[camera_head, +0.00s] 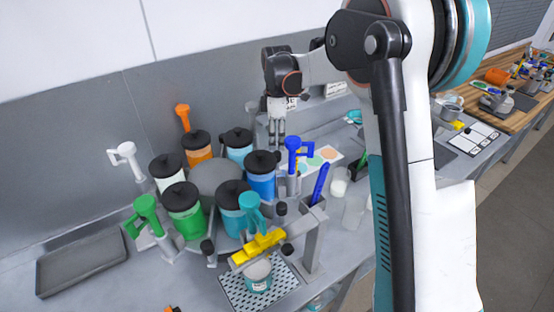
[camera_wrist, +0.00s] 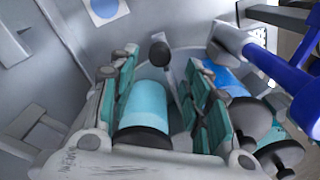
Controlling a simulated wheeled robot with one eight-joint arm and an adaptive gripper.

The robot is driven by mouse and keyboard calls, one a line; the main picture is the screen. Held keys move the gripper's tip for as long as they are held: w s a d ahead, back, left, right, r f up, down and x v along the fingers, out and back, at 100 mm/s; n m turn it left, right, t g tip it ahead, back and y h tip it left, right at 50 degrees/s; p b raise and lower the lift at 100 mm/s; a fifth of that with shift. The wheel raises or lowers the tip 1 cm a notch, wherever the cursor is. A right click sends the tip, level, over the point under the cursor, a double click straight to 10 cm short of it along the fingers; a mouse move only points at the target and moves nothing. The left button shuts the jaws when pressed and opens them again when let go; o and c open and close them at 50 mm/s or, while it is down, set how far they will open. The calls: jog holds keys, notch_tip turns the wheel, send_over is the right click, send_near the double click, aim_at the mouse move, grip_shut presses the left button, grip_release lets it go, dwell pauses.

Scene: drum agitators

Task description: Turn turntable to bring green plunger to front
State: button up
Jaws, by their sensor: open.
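The grey turntable (camera_head: 214,176) carries a ring of dark-lidded canisters. The bright green plunger (camera_head: 146,209) stands at the left front, beside the green canister (camera_head: 186,221). A teal plunger (camera_head: 250,207) is at the front, by the teal canister (camera_head: 232,221). A blue plunger (camera_head: 292,155) is at the right; white (camera_head: 126,157) and orange (camera_head: 183,117) plungers are at the left and back. My gripper (camera_head: 277,138) points down at the back right, near the light blue canister (camera_head: 237,155). In the wrist view its open fingers (camera_wrist: 165,105) appear on either side of a light blue canister (camera_wrist: 145,108); contact is unclear.
A yellow piece (camera_head: 258,248) on a grey stand is at the front, over a cup (camera_head: 258,275) on a perforated tray (camera_head: 236,293). An empty grey tray (camera_head: 82,264) lies at the left. A grey wall rises close behind the turntable.

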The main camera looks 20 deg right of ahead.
notch_tip(320, 180, down, 9)
jog(key=shift+f, duration=0.15)
dwell(0.4)
grip_shut()
